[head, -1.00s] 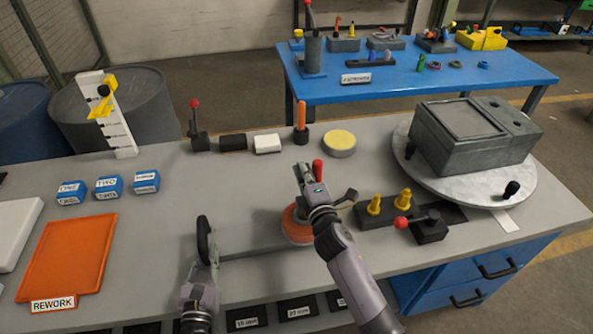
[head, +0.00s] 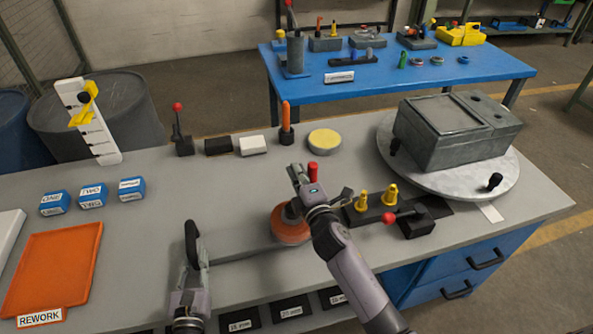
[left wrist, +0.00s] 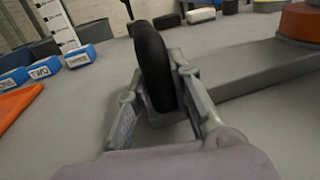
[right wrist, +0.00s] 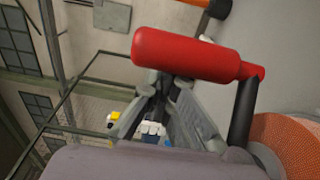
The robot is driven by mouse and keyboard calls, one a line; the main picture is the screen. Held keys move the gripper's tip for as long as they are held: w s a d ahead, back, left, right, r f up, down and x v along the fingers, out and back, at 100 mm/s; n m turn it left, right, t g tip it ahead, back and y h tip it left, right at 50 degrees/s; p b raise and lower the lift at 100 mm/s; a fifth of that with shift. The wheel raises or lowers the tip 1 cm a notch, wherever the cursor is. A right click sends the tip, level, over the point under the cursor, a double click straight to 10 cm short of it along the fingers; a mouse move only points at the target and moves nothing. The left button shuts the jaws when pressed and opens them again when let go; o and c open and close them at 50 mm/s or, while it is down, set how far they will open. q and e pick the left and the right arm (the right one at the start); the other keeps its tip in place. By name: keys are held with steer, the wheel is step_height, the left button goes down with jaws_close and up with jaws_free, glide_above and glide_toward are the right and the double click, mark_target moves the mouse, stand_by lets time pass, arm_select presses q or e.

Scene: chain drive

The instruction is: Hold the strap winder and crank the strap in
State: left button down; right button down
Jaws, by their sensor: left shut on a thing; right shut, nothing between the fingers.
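The strap winder has an orange reel (head: 291,230), a grey frame bar (left wrist: 260,66), a black grip (head: 191,238) at its left end and a crank with a red handle (head: 313,172). My left gripper (head: 192,264) is shut on the black grip; in the left wrist view the grip (left wrist: 153,65) stands upright between its fingers. My right gripper (head: 298,177) is shut with nothing between its fingers, right at the red handle. In the right wrist view the red handle (right wrist: 190,54) lies across the fingertips. The strap cannot be made out clearly.
A dark block with yellow pegs (head: 362,202) and a red-knobbed lever (head: 390,217) stand close right of the winder. A turntable (head: 455,180) with a grey box is at right. Blue blocks (head: 92,196) and an orange tray (head: 60,265) lie left. The bench between is clear.

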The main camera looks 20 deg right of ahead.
arm_select(q)
steer(key=shift+a, duration=0.3)
arm_select(e)
steer(key=shift+d, duration=0.4)
arm_select(q)
steer(key=shift+w, duration=0.1)
steer(key=shift+d, duration=0.2)
arm_select(e)
steer(key=s, duration=1.2)
arm_select(q)
steer(key=c, duration=1.3)
jaws_free()
steer(key=shift+d, duration=0.1)
steer(key=shift+c, duration=0.2)
arm_select(e)
steer(key=shift+d, duration=0.1)
arm_select(q)
steer(key=s+a, duration=0.1)
steer(key=s, duration=1.1)
steer(key=shift+a, duration=0.4)
